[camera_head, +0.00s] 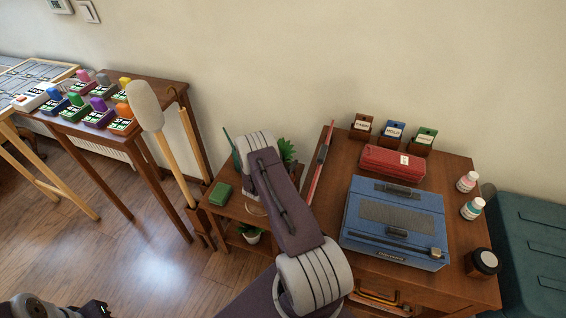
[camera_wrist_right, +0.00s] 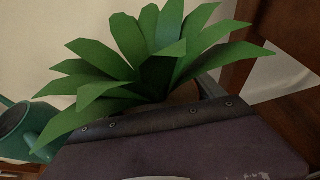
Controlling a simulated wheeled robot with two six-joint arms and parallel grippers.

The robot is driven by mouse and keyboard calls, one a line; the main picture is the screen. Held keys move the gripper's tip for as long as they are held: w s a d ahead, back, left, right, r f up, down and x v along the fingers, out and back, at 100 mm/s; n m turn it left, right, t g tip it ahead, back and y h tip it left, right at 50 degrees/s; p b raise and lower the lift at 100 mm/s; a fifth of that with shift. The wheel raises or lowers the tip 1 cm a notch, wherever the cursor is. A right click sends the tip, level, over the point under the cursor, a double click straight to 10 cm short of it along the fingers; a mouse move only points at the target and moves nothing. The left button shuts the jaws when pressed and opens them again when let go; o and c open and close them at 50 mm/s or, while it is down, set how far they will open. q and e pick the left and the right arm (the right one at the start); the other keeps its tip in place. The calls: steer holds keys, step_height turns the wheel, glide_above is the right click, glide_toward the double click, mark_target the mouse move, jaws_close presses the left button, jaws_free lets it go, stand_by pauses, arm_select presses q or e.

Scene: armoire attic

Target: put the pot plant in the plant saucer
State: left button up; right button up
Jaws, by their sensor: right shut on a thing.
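The pot plant, with broad green leaves (camera_wrist_right: 150,55), fills the middle of the right wrist view; only a little of its brownish pot shows behind my gripper. In the head view its leaves (camera_head: 287,151) stick out to the right of my right arm, over the small wooden stand. My right gripper (camera_wrist_right: 188,98) is shut on the pot plant; its fingertips are mostly hidden. A pale curved rim (camera_head: 256,209) on the stand, partly covered by my arm, may be the plant saucer. Part of my left arm shows at the bottom left; its jaws are not clear.
The stand also holds a green box (camera_head: 220,194) and a teal watering can (camera_wrist_right: 22,128). A small white-potted plant (camera_head: 251,235) sits on its lower shelf. A cabinet with a blue case (camera_head: 395,226) stands close on the right. A mallet-like tool (camera_head: 146,105) stands left.

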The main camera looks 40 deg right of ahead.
steer(key=o, duration=2.1)
steer(key=shift+a+r, duration=0.15)
steer(key=shift+r, duration=0.1)
steer(key=p+v, duration=0.2)
steer(key=v, duration=0.9)
steer(key=shift+s+a+p, duration=0.2)
steer(key=shift+a+p, duration=0.1)
steer(key=shift+p, duration=0.05)
